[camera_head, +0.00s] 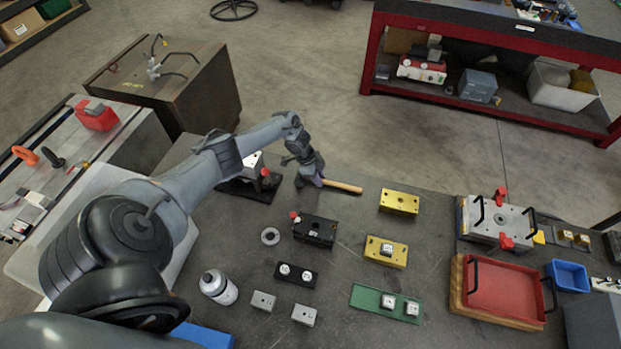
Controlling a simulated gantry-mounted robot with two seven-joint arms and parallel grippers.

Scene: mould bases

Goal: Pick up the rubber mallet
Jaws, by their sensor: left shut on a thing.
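The rubber mallet (342,186) is near the far edge of the dark worktable. Its light wooden handle points right. Its head end is mostly hidden by my left gripper. My left gripper (316,178) reaches down from the left and is shut on the mallet at the left end of the visible handle. I cannot tell whether the mallet touches the table. My right gripper is not in view.
A black fixture (315,230) and yellow blocks (400,201) lie nearby. A white bottle (218,287) stands front left. A red tray (502,291) and a clamped metal plate (497,219) are at the right. Bare tabletop lies between the yellow blocks and the tray.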

